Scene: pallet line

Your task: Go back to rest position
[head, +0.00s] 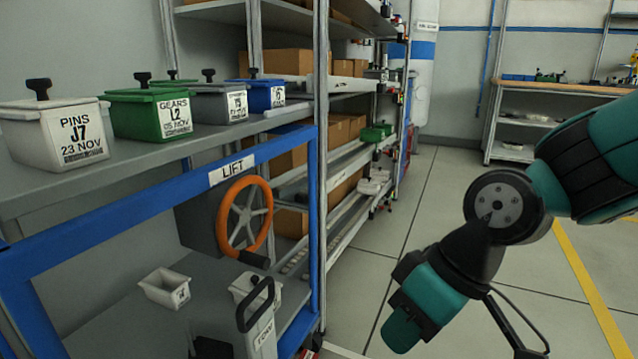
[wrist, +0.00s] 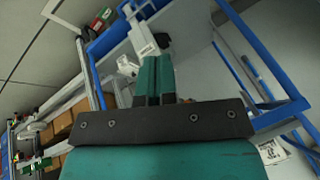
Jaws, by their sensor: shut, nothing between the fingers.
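My gripper (wrist: 154,72) shows in the wrist view with its two teal fingers pressed together and nothing between them. In the head view my arm reaches in from the right and bends down over the floor, to the right of the blue lift frame (head: 120,217). My arm is apart from the shelf and the bins there. In the wrist view a pale handled part lies beyond the fingertips; I cannot tell how far away it is.
On the upper shelf stand a white PINS bin (head: 35,140), a green GEARS bin (head: 150,115), a grey bin (head: 215,103) and a blue bin (head: 262,95). The floor (head: 440,200) is open beyond.

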